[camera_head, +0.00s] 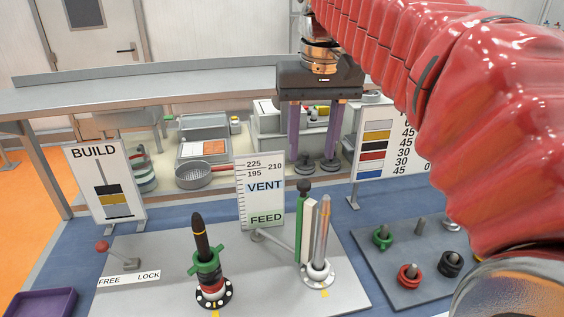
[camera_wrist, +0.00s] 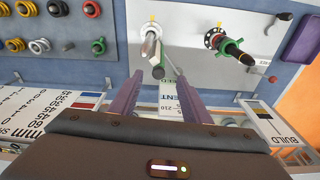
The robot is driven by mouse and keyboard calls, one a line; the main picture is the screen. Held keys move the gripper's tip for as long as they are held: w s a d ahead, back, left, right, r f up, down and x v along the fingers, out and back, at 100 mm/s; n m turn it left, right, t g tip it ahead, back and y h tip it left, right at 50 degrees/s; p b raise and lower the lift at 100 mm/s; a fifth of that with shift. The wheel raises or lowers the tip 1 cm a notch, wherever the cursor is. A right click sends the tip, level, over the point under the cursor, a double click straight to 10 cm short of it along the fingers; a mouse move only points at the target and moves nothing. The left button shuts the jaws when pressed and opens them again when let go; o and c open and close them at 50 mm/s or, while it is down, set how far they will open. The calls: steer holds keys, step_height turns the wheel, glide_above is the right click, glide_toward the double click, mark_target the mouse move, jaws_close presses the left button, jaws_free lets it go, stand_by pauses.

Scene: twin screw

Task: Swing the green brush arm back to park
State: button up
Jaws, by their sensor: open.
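The green brush arm (camera_head: 299,228) stands upright with a dark knob (camera_head: 304,186) on top and a pale strip (camera_head: 309,232) beside it. It is close to the left of the bare steel screw (camera_head: 323,232). My gripper (camera_head: 313,160) is open and empty, its two purple fingers pointing down above and behind the knob in the head view. In the wrist view the knob (camera_wrist: 158,73) shows between the fingertips (camera_wrist: 160,66). No contact shows, and the depth between them is hard to tell. The arm's lower end is partly hidden.
A dark screw (camera_head: 201,238) with a green winged piece stands to the left. A red-knobbed lever (camera_head: 103,247) is by the FREE/LOCK label. The VENT/FEED board (camera_head: 260,190) stands behind. A grey plate (camera_head: 408,292) with several coloured rings is at right.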

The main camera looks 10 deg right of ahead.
step_height(320, 180, up, 4)
steer(key=g, duration=0.2)
glide_above(304, 183)
steer(key=shift+f, duration=0.1)
steer(key=shift+f, duration=6.9)
steer(key=shift+c, duration=0.5)
jaws_close()
steer(key=shift+a, duration=0.15)
